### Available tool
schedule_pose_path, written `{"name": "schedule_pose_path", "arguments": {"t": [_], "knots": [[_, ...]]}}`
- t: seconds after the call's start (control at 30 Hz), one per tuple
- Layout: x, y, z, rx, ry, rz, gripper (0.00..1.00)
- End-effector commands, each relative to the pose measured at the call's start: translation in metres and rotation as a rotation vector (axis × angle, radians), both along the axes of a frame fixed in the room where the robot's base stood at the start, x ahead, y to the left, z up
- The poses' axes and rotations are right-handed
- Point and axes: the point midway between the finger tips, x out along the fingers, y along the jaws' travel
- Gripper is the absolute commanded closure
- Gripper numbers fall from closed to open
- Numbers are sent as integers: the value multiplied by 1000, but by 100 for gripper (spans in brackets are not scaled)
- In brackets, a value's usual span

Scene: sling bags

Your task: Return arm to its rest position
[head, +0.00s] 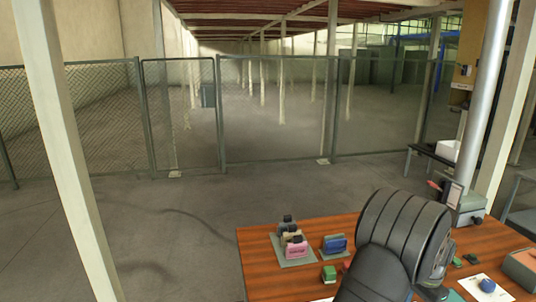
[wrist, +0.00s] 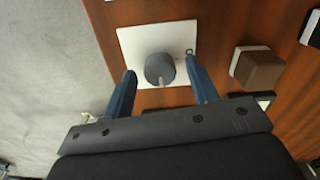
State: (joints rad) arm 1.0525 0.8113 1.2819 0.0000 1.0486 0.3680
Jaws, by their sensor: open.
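In the wrist view my gripper (wrist: 160,70) is open, with its two blue fingers spread wide. In the head view my black arm rises over the wooden table (head: 258,262), and the fingers are hidden there. Small bags, grey and pink (head: 296,250), stand together on a grey mat (head: 290,263) at the table's left. A blue bag (head: 336,243) sits on a separate mat beside them.
A green block (head: 328,273) lies in front of the blue bag. A blue rounded item (head: 487,285) is on white paper at the right. In the wrist view a brown box-like object (wrist: 258,70) is right of the fingers. A metal post (head: 480,110) stands behind the table's right side.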

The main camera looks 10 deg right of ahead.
Motion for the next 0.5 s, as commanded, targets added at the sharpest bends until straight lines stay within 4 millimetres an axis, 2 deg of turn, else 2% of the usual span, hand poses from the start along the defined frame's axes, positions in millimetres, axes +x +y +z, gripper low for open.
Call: {"name": "schedule_pose_path", "arguments": {"t": [0.5], "knots": [[0, 0, 0, 0, 0, 425, 47]]}}
